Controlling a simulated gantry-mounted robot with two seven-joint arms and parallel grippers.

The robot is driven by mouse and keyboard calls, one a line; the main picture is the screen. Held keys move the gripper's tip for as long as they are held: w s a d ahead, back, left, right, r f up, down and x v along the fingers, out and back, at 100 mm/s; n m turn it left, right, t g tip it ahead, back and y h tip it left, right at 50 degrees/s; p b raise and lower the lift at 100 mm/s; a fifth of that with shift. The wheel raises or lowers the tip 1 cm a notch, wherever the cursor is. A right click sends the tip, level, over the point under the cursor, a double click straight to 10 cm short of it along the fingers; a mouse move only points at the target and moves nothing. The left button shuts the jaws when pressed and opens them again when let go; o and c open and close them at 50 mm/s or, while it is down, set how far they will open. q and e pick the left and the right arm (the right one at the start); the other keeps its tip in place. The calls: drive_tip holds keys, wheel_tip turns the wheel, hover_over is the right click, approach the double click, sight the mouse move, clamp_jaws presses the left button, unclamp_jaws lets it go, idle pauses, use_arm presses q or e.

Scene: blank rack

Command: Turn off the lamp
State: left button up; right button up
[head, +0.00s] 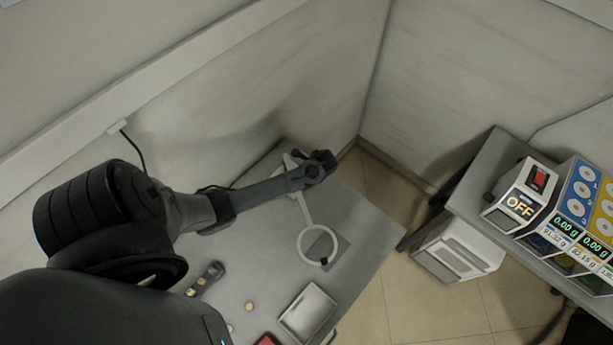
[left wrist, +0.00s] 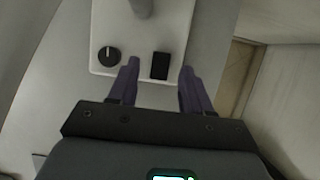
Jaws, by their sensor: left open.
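The lamp (head: 303,252) stands on the grey table, with a pale ring head on a slim arm. Its ring lies over a darker square patch; I cannot tell whether it is lit. In the head view my left gripper (head: 321,166) is over the lamp's base end and hides much of it. In the left wrist view the white lamp base (left wrist: 134,25) carries a black round knob (left wrist: 108,56) and a black rectangular switch (left wrist: 160,66). My left gripper (left wrist: 158,74) is open, with its fingertips on either side of the switch and nothing held. My right gripper is not in view.
The table (head: 255,277) also bears a dark handheld device (head: 206,278), a pale tray (head: 308,312) and small items near the front. Walls stand close behind. A second table at right holds a box reading OFF (head: 519,205) with a red switch, and coloured dispensers (head: 582,190).

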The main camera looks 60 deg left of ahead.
use_arm(q)
drive_tip(key=shift+a+f, duration=0.1)
drive_tip(key=shift+f, duration=0.2)
drive_tip(key=shift+c, duration=0.2)
clamp_jaws()
drive_tip(key=shift+a+r+h+p, duration=0.1)
drive_tip(key=shift+r+h+p, duration=0.2)
drive_tip(key=shift+p, duration=0.35)
drive_tip(key=shift+f+t+h+p, duration=0.2)
drive_tip(key=shift+t+h+p, duration=0.1)
drive_tip(key=shift+a, duration=0.1)
drive_tip(key=shift+o, duration=0.2)
unclamp_jaws()
drive_tip(key=shift+s, duration=0.1)
drive_tip(key=shift+r, duration=0.1)
